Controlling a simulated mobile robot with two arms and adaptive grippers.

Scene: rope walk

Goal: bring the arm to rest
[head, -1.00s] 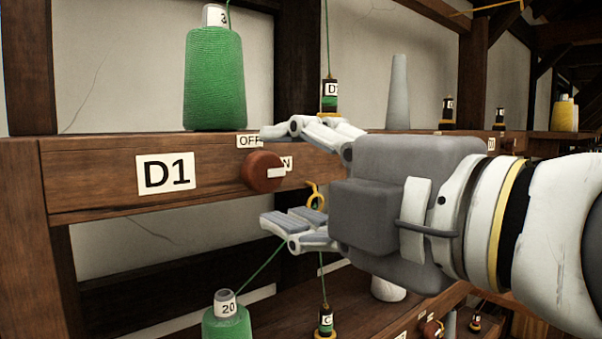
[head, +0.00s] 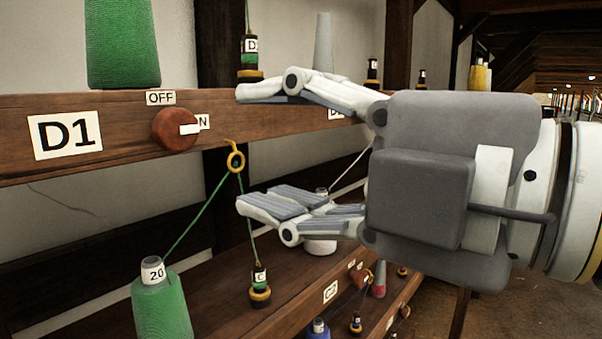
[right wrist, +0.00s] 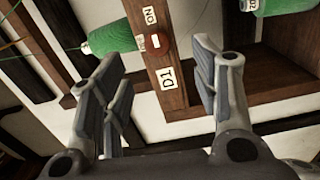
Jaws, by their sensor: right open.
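My right gripper (head: 240,150) comes in from the right in the head view, its fingers spread and nothing between them. Its fingers also show apart and empty in the right wrist view (right wrist: 160,90). A round red-brown knob (head: 174,129) sits on the wooden beam marked D1 (head: 66,133), left of the fingertips and clear of them. The knob's white pointer is directed right, at the partly covered ON label. The knob also shows in the right wrist view (right wrist: 155,44). My left gripper is not in view.
A green yarn cone (head: 122,45) stands on the beam. Another green cone (head: 162,305), marked 20, stands on the lower shelf. Its green thread runs through a yellow ring (head: 236,158). A grey cone (head: 323,42) stands behind my gripper. Open floor lies at the lower right.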

